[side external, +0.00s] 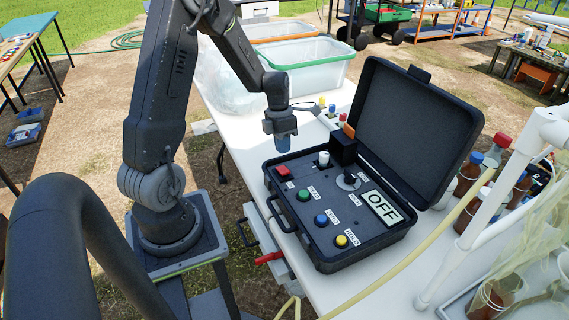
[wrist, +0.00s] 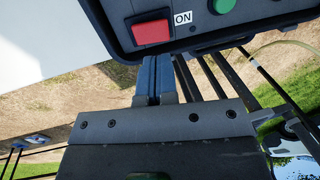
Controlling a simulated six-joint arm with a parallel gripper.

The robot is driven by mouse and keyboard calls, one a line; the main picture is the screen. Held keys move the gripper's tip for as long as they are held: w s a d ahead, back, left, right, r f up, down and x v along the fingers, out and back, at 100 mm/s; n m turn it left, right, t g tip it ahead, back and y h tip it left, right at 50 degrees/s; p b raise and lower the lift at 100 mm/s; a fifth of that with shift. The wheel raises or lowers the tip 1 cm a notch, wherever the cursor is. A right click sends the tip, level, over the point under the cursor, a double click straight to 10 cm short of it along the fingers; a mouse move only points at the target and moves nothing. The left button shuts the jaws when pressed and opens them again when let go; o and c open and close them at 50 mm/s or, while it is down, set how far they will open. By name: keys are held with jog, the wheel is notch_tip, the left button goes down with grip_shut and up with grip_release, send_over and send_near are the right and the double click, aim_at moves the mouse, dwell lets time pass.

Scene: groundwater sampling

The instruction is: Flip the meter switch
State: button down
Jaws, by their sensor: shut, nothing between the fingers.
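The meter is an open black case (side external: 325,256) on the white table. Its display (side external: 382,208) reads OFF. A red rocker switch (side external: 283,171) sits at the panel's far left corner; in the wrist view the switch (wrist: 151,31) is beside an ON label (wrist: 183,18). My gripper (side external: 283,148) is shut and empty, pointing down above the case's red-switch end, with a gap between fingertips and switch. In the wrist view the closed fingertips (wrist: 155,62) show just below the switch in the picture, near the case edge.
A green button (side external: 303,195), a blue button (side external: 321,219) and a yellow button (side external: 341,240) line the panel. A white knob (side external: 324,158) and a black block (side external: 343,150) stand close right of my gripper. The raised lid (side external: 420,140) is behind. Bottles and tubing crowd the right.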

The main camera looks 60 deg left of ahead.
aim_at(283, 169)
jog(key=shift+d+f, duration=0.2)
jog(key=shift+f, duration=0.8)
jog(key=shift+d+f, duration=0.15)
jog(key=shift+f, duration=0.85)
jog(key=shift+d+f, duration=0.2)
jog(key=shift+f, duration=0.8)
jog(key=shift+d+f, duration=0.25)
jog(key=shift+f, duration=0.1)
jog(key=shift+a, duration=0.1)
jog(key=shift+a+r, duration=0.15)
jog(key=shift+a, duration=0.7)
